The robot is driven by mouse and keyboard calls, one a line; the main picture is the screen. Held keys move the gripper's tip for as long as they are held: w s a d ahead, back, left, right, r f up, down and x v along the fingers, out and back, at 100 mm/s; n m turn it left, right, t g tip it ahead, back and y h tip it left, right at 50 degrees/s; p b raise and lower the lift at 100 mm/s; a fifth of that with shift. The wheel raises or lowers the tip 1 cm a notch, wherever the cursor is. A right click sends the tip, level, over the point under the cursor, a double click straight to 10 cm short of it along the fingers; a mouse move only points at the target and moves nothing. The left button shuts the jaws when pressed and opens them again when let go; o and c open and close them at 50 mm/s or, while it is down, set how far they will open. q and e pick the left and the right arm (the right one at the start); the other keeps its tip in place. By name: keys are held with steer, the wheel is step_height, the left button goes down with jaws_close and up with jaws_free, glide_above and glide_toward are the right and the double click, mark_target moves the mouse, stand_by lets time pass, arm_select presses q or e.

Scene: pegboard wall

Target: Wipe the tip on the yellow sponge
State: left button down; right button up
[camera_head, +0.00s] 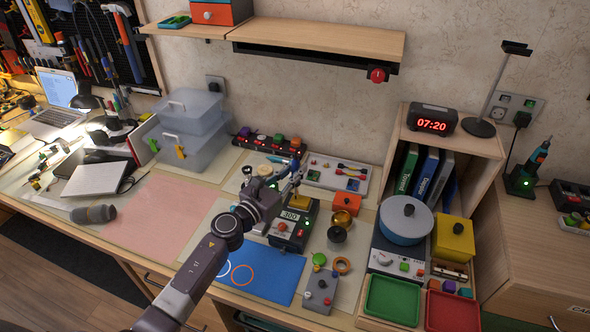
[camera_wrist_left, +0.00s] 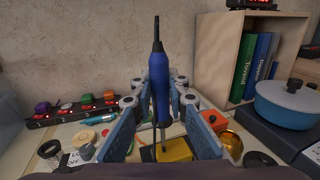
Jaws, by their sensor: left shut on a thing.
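My left gripper (camera_head: 287,184) is over the work mat, above the soldering station. It is shut on a blue-handled soldering iron (camera_wrist_left: 160,85), upright with its black end up and a thin metal rod below. In the left wrist view the rod hangs in front of a yellow surface (camera_wrist_left: 174,149); I cannot tell whether they touch, or whether this surface is the sponge or the station. In the head view the yellow and black soldering station (camera_head: 300,233) shows a lit 300, and my gripper partly covers the area behind it. My right gripper is not in view.
A brass pot (camera_head: 342,220) stands right of the station. A blue mat (camera_head: 262,277) lies in front, and a pink mat (camera_head: 170,215) is clear at left. A row of coloured knobs (camera_head: 268,142) is behind. A shelf with books (camera_head: 428,175) stands at right.

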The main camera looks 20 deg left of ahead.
arm_select(q)
steer(key=shift+d, duration=1.35)
steer(key=shift+s+d, duration=0.1)
steer(key=shift+d, duration=0.3)
steer(key=shift+a, duration=0.15)
